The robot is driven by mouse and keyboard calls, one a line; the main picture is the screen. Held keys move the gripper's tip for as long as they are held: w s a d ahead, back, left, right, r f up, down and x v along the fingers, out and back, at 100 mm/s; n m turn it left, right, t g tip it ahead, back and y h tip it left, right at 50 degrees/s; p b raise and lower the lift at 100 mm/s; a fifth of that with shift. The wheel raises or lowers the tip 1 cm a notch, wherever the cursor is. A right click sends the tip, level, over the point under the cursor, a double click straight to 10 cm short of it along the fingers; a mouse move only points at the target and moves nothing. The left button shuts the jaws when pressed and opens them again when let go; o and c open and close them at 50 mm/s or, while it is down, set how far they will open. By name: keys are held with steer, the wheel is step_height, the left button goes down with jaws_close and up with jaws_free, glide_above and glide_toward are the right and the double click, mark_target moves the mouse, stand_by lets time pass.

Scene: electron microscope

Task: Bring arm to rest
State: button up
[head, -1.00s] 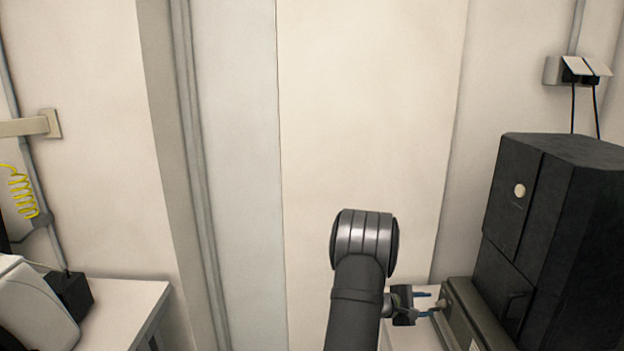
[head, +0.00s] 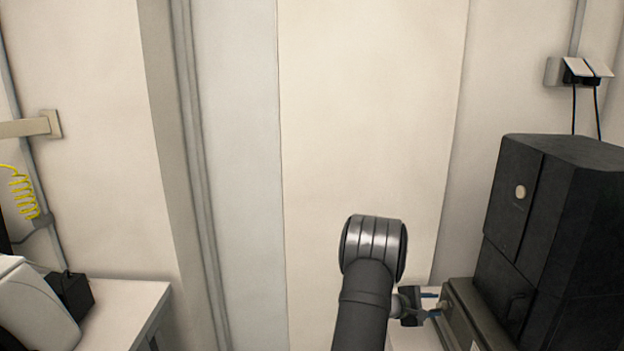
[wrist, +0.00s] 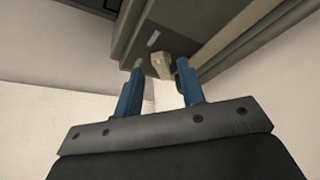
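My gripper (head: 432,304) is at the lower right of the head view, beside the left face of the grey base unit under the black cabinet. In the wrist view my gripper (wrist: 158,88) shows two blue fingers standing apart with nothing between them. A pale knob (wrist: 161,66) on the grey unit (wrist: 190,30) lies just past the fingertips, between them in the picture. The knob (head: 443,305) also shows small in the head view. I cannot tell the exact gap between the fingertips and the knob.
The black cabinet (head: 560,225) stands at right on the grey base unit (head: 472,325). A white table (head: 120,300) at left carries a white device (head: 35,310) and a black box (head: 72,293). A wall socket (head: 580,70) has two cables. The space before the wall is clear.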

steer(key=v, duration=1.5)
steer(key=x, duration=1.7)
steer(key=shift+d, duration=0.15)
steer(key=shift+a+r+n+g, duration=0.1)
steer(key=shift+a+n+g, duration=0.15)
steer(key=shift+n, duration=0.25)
steer(key=a+r+n+g, duration=0.1)
steer(key=a+r, duration=0.1)
steer(key=a, duration=0.4)
steer(key=a+r+n+g, duration=0.1)
steer(key=a+r+n, duration=0.1)
steer(key=a, duration=0.5)
steer(key=shift+s+r+y, duration=0.3)
steer(key=shift+r, duration=0.5)
steer(key=shift+g, duration=0.25)
